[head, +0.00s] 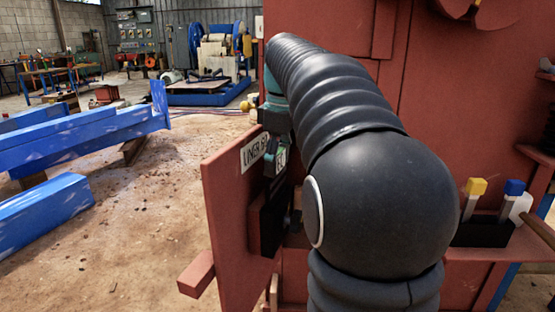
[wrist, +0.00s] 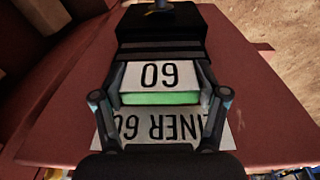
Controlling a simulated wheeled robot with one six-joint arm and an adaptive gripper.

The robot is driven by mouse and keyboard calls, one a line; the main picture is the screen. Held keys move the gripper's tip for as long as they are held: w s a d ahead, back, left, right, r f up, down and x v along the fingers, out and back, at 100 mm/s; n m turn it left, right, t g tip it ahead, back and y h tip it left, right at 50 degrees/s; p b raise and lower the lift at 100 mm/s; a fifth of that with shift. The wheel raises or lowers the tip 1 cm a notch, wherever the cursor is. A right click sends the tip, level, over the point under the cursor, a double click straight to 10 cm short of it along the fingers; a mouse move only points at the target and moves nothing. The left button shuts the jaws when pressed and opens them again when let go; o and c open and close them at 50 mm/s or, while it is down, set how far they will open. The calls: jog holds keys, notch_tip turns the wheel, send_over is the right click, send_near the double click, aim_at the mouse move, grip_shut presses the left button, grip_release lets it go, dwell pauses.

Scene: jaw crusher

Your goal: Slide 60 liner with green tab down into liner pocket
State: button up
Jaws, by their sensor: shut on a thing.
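My gripper (wrist: 160,100) is shut on the 60 liner, its fingers on either side of the white face (wrist: 160,74) marked 60. The green tab (wrist: 160,98) is a strip along the edge of that face. A black pocket (wrist: 160,48) lies beyond the liner in the wrist view; in the head view the black pocket (head: 270,222) is below my gripper (head: 277,150), on the red panel. The LINER 60 sign (head: 252,152) is on the panel by the liner. The liner's lower end and the pocket mouth are hidden, so I cannot tell how deep it sits.
The red panel (head: 225,225) stands beside the large red crusher body (head: 450,120). A black holder at right has yellow-topped (head: 476,187) and blue-topped (head: 514,188) pieces. Blue beams (head: 80,138) lie at left. The dirt floor (head: 150,220) between is open.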

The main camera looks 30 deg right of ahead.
aim_at(277, 189)
jog(key=shift+f+b, duration=2.15)
jog(key=shift+f, duration=1.4)
jog(key=o, duration=1.9)
jog(key=shift+c, duration=0.2)
jog(key=r, duration=0.8)
jog(key=s+r, duration=0.1)
jog(key=r, duration=0.3)
jog(key=shift+d, duration=0.25)
